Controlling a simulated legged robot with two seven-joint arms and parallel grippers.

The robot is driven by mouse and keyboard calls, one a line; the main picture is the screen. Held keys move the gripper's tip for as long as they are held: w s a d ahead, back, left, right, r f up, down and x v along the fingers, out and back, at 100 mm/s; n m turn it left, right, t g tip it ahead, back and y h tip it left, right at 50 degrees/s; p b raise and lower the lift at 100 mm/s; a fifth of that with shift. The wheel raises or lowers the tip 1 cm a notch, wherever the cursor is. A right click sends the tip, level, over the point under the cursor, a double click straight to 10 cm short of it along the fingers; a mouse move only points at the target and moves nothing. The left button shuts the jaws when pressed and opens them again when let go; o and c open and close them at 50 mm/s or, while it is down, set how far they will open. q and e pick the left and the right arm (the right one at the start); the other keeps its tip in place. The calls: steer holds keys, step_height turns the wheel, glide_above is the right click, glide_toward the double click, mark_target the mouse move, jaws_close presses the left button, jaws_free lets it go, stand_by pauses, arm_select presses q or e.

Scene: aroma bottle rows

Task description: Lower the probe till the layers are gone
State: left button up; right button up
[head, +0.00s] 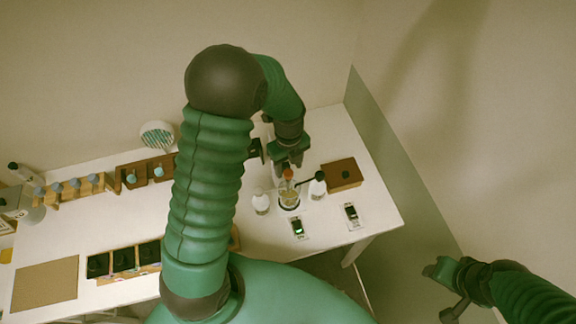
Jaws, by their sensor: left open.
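A small glass beaker (289,197) with pale yellowish contents stands on a dark round base on the white table. A slim upright piece with an orange-red top (288,174) stands over it and may be the probe. Whether its tip is in the liquid, and any layers, are too small to tell. My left gripper (287,163) is open, pointing down just above the orange-red top. I cannot tell whether it touches it. My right gripper (446,287) is off the table at the lower right, far from the beaker; its jaws are unclear.
White-bodied bottles (261,203) (318,187) stand close on both sides of the beaker. A brown box (342,174) is behind right. Small devices (298,227) (351,214) lie in front. My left arm hides the table's middle.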

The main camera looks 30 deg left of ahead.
mark_target(287, 179)
arm_select(q)
steer(key=shift+d+f, duration=0.15)
steer(key=shift+f, duration=0.45)
steer(key=shift+d+f, duration=0.15)
steer(key=shift+f, duration=0.4)
steer(key=shift+a, duration=0.35)
steer(key=shift+c, duration=0.8)
steer(key=shift+a+f, duration=0.1)
steer(key=shift+a, duration=0.1)
steer(key=c, duration=0.4)
steer(key=shift+d, duration=0.15)
jaws_close()
steer(key=shift+d, duration=0.1)
steer(key=shift+s, duration=0.1)
